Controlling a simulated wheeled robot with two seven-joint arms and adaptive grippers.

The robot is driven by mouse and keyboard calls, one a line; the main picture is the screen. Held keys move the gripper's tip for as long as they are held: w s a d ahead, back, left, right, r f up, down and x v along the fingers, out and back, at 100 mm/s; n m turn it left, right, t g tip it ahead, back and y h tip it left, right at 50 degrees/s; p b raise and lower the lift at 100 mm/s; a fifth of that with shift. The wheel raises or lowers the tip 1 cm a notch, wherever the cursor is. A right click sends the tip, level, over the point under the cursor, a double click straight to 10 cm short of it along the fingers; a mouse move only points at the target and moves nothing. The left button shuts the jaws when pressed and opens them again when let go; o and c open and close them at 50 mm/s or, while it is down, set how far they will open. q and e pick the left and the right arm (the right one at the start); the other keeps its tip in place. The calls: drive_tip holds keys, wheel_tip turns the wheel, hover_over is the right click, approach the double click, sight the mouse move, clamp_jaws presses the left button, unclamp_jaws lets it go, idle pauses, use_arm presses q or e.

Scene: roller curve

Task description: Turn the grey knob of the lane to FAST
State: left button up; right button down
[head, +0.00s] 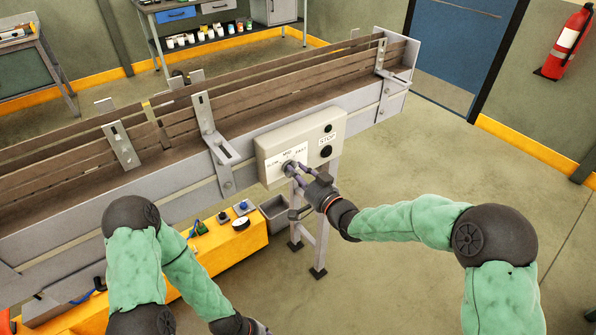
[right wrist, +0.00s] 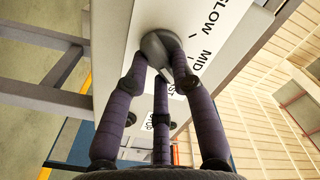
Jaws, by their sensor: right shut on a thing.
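The grey knob (head: 288,167) sits on the front of a cream control box (head: 268,151) fixed to the lane's side. SLOW, MID and FAST are printed around it. My right gripper (head: 297,173) is shut on the knob, its purple fingers around it. In the right wrist view the knob (right wrist: 157,43) shows between the fingers, with SLOW and MID readable and FAST partly covered. I cannot tell which mark the knob points to. My left gripper (head: 262,328) is only partly in view at the bottom edge, and its jaws cannot be made out.
Two dark round buttons (head: 326,151) and a STOP label sit right of the knob. The lane's metal leg (head: 322,235) stands below the box. A yellow bench (head: 225,250) with small devices and a grey bin (head: 274,217) stand below left. The floor on the right is clear.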

drive_tip(key=shift+m, duration=0.7)
drive_tip(key=c, duration=1)
unclamp_jaws()
drive_tip(key=shift+c, duration=0.2)
drive_tip(key=shift+s+d, duration=0.1)
drive_tip(key=v, duration=1.1)
drive_tip(key=shift+s+d, duration=0.2)
drive_tip(key=shift+s, duration=0.15)
drive_tip(key=shift+f, duration=0.15)
